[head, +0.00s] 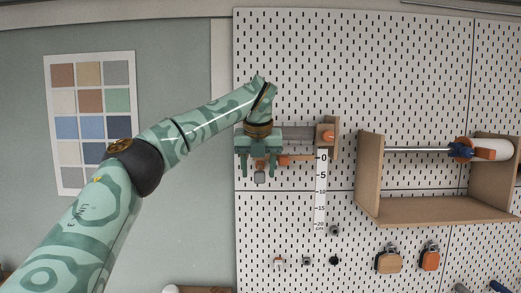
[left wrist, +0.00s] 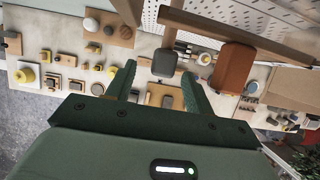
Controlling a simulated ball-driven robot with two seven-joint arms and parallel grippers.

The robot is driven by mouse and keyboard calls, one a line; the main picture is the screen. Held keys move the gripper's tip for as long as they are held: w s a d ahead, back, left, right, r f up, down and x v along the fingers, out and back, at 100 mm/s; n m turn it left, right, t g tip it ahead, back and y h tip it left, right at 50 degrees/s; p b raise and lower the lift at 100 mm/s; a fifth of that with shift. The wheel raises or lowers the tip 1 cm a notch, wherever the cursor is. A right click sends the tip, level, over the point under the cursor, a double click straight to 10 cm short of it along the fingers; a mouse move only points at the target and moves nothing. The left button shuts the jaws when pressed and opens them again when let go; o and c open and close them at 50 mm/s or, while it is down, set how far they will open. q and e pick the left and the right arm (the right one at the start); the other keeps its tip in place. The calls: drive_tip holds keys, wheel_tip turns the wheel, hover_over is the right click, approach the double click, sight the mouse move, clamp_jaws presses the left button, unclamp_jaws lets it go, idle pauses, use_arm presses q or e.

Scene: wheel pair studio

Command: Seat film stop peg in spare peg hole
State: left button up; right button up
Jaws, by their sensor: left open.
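My left gripper (head: 259,171) hangs in front of the pegboard (head: 300,60) with its fingers pointing down and apart. Its two fingers also show in the left wrist view (left wrist: 160,84), open. A small grey block (head: 260,177) shows between and just below the fingertips, with orange parts (head: 296,158) behind and to the right. In the left wrist view a grey rounded piece (left wrist: 163,62) lies in line with the gap; I cannot tell whether the fingers touch it. I cannot tell for sure which piece is the film stop peg or which hole is the spare one. My right gripper is out of view.
A white scale strip (head: 320,188) and a wooden bracket (head: 333,125) are right of the gripper. A wooden shelf (head: 430,210) with a rod and white roll (head: 494,149) stands farther right. Small knobs (head: 335,230) sit lower. A cluttered bench (left wrist: 60,62) lies below.

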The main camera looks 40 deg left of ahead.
use_arm(q)
drive_tip(key=shift+w+a+f, duration=0.1)
drive_tip(key=shift+a+f, duration=0.15)
drive_tip(key=shift+f, duration=0.15)
drive_tip(key=shift+w+f, duration=0.15)
drive_tip(key=shift+w+d, duration=0.2)
drive_tip(key=c, duration=1.1)
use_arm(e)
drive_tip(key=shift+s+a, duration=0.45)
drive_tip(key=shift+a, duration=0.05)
use_arm(q)
clamp_jaws()
